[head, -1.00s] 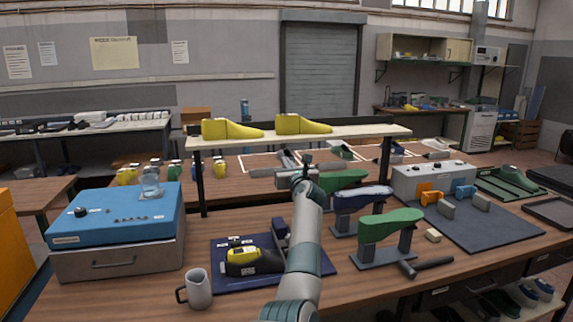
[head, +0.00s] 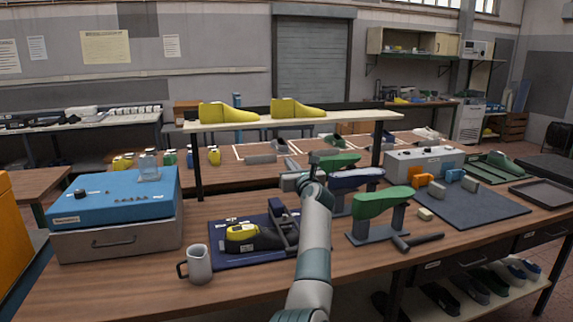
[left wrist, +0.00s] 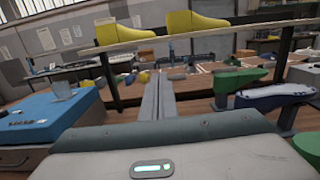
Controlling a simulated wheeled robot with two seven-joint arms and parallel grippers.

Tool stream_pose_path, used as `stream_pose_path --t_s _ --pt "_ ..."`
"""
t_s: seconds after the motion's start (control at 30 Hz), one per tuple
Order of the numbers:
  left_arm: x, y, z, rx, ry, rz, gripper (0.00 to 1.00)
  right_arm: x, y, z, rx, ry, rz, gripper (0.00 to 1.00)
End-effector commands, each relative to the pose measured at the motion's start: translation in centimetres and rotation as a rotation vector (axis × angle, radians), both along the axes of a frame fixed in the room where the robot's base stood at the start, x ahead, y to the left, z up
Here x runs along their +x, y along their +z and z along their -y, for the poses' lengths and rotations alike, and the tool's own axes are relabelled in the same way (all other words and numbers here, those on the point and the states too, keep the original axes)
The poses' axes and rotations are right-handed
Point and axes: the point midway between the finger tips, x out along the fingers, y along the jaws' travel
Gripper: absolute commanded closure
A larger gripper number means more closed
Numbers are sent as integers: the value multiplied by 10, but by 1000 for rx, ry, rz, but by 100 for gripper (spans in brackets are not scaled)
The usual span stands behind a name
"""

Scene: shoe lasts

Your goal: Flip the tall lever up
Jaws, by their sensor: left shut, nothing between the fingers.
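No part in view can be surely told as the tall lever. A dark fixture (head: 284,226) with an upright part stands on the navy mat (head: 222,262), beside a black-and-yellow last (head: 243,234); my left arm partly covers its right side. My left gripper (head: 291,166) is above and beyond this fixture, in front of the raised shelf. In the left wrist view its two long fingers (left wrist: 161,84) lie together, shut and empty, pointing toward the back. My right gripper is not in view.
A raised shelf (head: 230,125) bears two yellow lasts. Green (head: 383,201) and navy (head: 352,178) lasts on stands are right of my arm. A mug (head: 198,265) and blue-topped box (head: 115,202) are left. A grey control box (head: 405,163) stands at right.

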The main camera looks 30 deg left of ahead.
Motion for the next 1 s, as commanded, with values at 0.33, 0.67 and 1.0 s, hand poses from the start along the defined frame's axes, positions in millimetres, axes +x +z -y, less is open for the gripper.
stream_pose_path --t_s 0.33,0.67,1.0 --pt "0 0 0 0 0 0 100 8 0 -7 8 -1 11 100" --pt "-2 -1 0 27 -2 -6 100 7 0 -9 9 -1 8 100" --pt "-33 -4 30 504 -63 -117 100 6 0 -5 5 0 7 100"
